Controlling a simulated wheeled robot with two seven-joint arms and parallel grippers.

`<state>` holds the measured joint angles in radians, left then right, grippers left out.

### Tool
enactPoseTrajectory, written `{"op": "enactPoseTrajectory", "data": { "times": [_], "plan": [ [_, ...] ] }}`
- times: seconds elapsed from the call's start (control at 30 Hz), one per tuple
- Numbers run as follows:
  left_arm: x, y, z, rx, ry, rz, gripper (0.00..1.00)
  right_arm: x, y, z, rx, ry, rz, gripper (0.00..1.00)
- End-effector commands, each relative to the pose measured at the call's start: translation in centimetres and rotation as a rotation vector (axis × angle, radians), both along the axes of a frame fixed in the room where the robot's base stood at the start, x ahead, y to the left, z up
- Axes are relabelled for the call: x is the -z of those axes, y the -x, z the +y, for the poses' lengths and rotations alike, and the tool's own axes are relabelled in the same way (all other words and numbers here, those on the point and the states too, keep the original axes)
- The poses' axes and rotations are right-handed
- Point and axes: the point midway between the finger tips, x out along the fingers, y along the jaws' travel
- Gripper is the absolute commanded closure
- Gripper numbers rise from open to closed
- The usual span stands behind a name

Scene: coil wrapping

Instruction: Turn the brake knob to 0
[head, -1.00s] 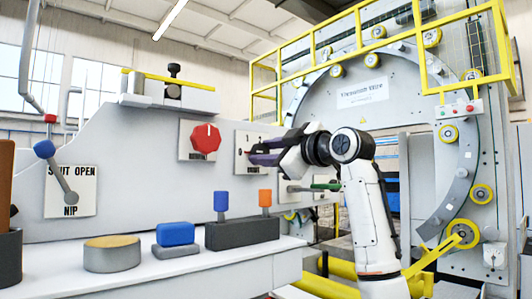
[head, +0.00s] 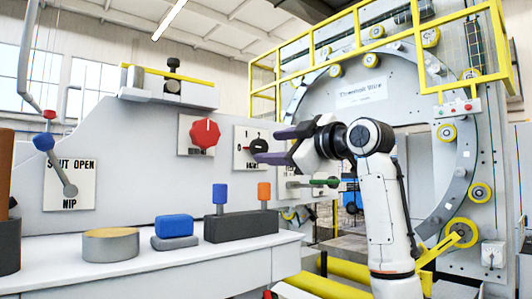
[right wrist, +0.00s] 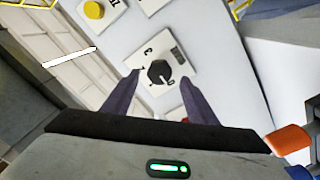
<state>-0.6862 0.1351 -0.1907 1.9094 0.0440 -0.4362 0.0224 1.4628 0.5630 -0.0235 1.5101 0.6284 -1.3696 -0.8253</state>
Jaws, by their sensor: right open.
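The black knob (head: 258,146) sits on a white marked plate (head: 240,162) on the grey machine panel. In the right wrist view the knob (right wrist: 158,72) shows whole, with a pale pointer line on its lower right side. My right gripper (head: 267,146) comes in from the right and is open. In the right wrist view its two dark fingers (right wrist: 159,79) stand apart, on either side of the knob's line of sight, with nothing held. My left gripper is not in view.
A red knob (head: 203,134) is on a plate to the left. A green-handled lever (head: 325,182) sits just below my right gripper. The blue-knobbed nip lever (head: 44,141) is far left. Blue and orange switches (head: 264,190) stand on the ledge below.

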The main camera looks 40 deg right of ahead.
Motion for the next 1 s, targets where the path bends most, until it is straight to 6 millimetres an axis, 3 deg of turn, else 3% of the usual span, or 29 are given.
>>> {"op": "enactPoseTrajectory", "data": {
  "times": [0.2, 0.4, 1.0],
  "plan": [
    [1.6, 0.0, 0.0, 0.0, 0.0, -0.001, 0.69, 0.3, 4.4, -0.3, 0.002, 0.001, -0.005, 0.47],
    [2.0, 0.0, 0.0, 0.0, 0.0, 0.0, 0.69, 0.3, 6.3, -0.4, 0.0, 0.0, -0.001, 0.47],
    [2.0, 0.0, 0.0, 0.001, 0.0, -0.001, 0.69, 0.2, 6.6, -0.4, 0.0, -0.001, -0.001, 0.47]
  ]
}}
